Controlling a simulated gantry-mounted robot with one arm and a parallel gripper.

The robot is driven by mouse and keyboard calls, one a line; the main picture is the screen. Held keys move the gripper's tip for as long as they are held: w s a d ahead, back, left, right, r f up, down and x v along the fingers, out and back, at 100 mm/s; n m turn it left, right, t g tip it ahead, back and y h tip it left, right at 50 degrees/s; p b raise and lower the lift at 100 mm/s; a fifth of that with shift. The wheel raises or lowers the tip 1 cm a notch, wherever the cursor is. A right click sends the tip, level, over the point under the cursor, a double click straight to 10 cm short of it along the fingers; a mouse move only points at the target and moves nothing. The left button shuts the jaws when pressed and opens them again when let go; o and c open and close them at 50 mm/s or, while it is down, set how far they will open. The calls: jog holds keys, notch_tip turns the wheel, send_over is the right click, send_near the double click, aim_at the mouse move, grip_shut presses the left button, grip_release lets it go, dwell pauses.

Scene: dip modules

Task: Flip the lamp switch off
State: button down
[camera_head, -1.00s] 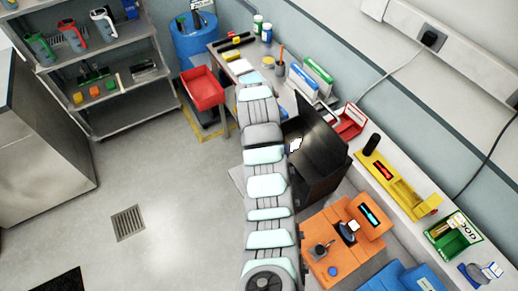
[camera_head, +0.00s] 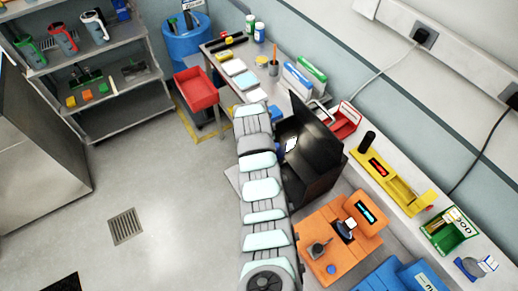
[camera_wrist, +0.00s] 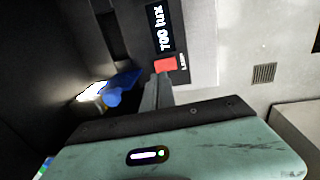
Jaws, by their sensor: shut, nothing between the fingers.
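The red lamp switch (camera_wrist: 166,65) sits on a grey panel below a black display reading "700 lux" (camera_wrist: 160,28) in the wrist view. My gripper (camera_wrist: 161,80) is shut and empty, its tips just below the switch in the picture; I cannot tell whether they touch it. A bright lit patch (camera_wrist: 94,92) and a blue object (camera_wrist: 116,92) show in the dark box left of the fingers. In the head view the black box (camera_head: 318,140) stands open beside my arm, with a white patch (camera_head: 291,145) inside. My arm hides the switch and gripper there.
An orange unit (camera_head: 320,225) with a dark knob stands in front of the box, and a yellow unit (camera_head: 405,195) to its right. A red bin (camera_head: 196,88) is at the back left.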

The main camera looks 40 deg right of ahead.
notch_tip(320, 180, down, 4)
jog(key=shift+s+d+r+p, duration=0.1)
jog(key=shift+d+r+p, duration=0.05)
jog(key=shift+r+p, duration=0.15)
jog(key=shift+d+f, duration=0.2)
jog(key=shift+f, duration=1.15)
